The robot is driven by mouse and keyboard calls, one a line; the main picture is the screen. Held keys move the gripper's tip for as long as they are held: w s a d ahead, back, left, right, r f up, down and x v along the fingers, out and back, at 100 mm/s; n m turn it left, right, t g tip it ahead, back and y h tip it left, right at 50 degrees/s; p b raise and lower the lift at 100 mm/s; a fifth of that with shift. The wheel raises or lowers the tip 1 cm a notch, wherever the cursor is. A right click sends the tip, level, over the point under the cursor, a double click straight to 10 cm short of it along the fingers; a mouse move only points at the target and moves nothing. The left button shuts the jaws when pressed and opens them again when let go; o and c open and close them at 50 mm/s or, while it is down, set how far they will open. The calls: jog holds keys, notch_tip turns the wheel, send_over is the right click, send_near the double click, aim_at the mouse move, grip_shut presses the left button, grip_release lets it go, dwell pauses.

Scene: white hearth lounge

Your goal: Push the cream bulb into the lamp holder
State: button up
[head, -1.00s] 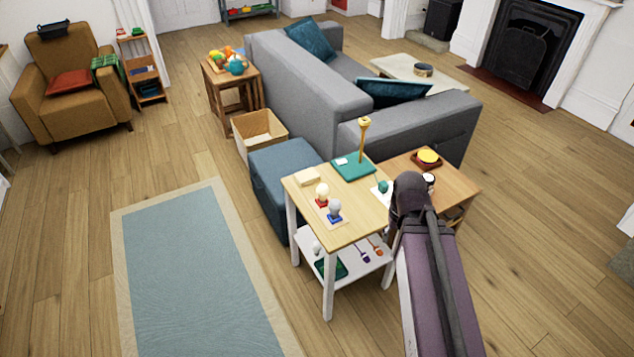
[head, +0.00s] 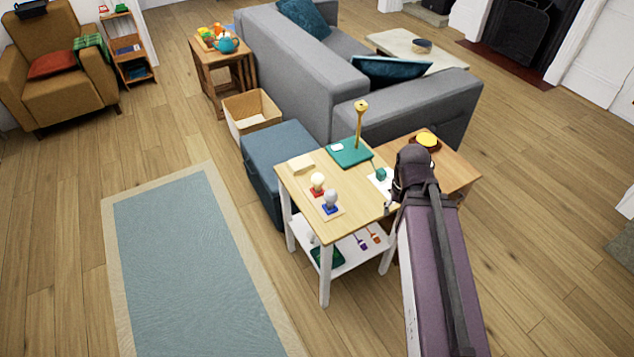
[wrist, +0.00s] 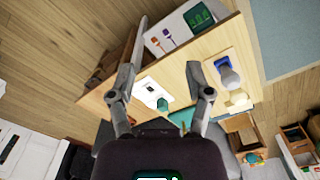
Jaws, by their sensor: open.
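The cream bulb (head: 317,181) stands upright on a red base near the front left of the small wood-topped table (head: 327,226). It also shows in the wrist view (wrist: 238,99), right of my fingers. The lamp holder (head: 360,125) is a brass-coloured post rising from a green base (head: 343,156) at the table's back. In the wrist view the green base (wrist: 180,117) is partly hidden behind my right finger. My gripper (head: 388,208) is at the table's right edge, apart from the bulb and holder. Its fingers (wrist: 163,62) are spread and empty.
A grey bulb (head: 331,198) on a blue base stands just in front of the cream one. A cream block (head: 300,164) and a white card (head: 380,184) with a green piece (head: 382,174) are on the table.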

jog(key=shift+o, duration=1.1)
jog(key=shift+w+f, duration=0.1)
jog(key=shift+w, duration=0.05)
jog(key=m+t+h+b, duration=0.5)
jog(key=m+b, duration=0.1)
jog(key=b, duration=0.6)
send_near(315, 178)
jog(key=s+d, duration=0.1)
jog(key=d, duration=0.2)
jog(key=s+d, duration=0.1)
jog(key=d, duration=0.2)
jog(key=s+d+f, duration=0.1)
jog(key=d, duration=0.2)
jog(key=shift+s, duration=0.3)
jog(key=w+a+m+t+b, duration=0.1)
jog(key=w+a+t+b, duration=0.1)
jog(key=a, duration=0.7)
jog(key=shift+w+f+m+h, duration=0.2)
jog(key=shift+w+m+h, duration=0.1)
jog(key=shift+f, duration=0.1)
jog(key=b+x, duration=0.5)
jog(key=x, duration=0.2)
jog(key=shift+a+b, duration=0.1)
jog(key=shift+b, duration=0.2)
jog(key=shift+b+x, duration=0.45)
jog(key=shift+x, duration=0.35)
